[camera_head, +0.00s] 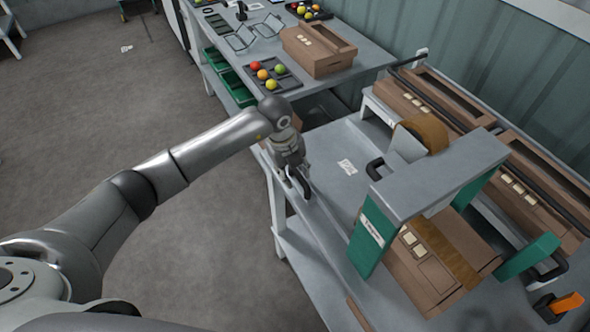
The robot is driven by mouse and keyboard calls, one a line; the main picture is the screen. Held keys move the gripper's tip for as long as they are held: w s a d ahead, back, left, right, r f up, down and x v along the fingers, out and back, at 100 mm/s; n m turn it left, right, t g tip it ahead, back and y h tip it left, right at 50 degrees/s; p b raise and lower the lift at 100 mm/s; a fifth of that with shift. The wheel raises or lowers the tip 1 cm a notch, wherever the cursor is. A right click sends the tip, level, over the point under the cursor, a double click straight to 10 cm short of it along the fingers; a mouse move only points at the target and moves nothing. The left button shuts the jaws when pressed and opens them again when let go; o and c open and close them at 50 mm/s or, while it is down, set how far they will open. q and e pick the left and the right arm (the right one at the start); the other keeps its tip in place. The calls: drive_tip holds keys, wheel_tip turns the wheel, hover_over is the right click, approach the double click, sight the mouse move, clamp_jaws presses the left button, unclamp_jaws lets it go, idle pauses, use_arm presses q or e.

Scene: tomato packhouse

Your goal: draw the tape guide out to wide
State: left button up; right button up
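The taping machine (440,180) stands on the table at the right, a grey bridge on green side plates with a brown tape roll on top. A brown carton (430,262) lies under the bridge. A long, narrow grey rail (333,222) runs along the table's left side to the near green plate; it may be the tape guide. A black handle (375,169) sticks out at the bridge's left. My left gripper (297,186) points down at the rail's far end by the table edge. Its dark fingers show, but whether they grip anything is unclear. My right gripper is not in view.
More cartons (440,98) lie on a conveyor behind the machine. A second table (350,72) holds a tray of tomatoes (270,72) and an open carton (318,50). An orange-handled tool (566,303) is at lower right.

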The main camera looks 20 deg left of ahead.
use_arm(q)
drive_tip(key=shift+w+d, duration=0.1)
drive_tip(key=shift+r, duration=0.2)
wheel_tip(320, 180, up, 11)
drive_tip(key=s+a, duration=0.1)
drive_tip(key=shift+s+a+r, duration=0.2)
drive_tip(key=shift+s+a, duration=0.15)
drive_tip(key=shift+a, duration=0.05)
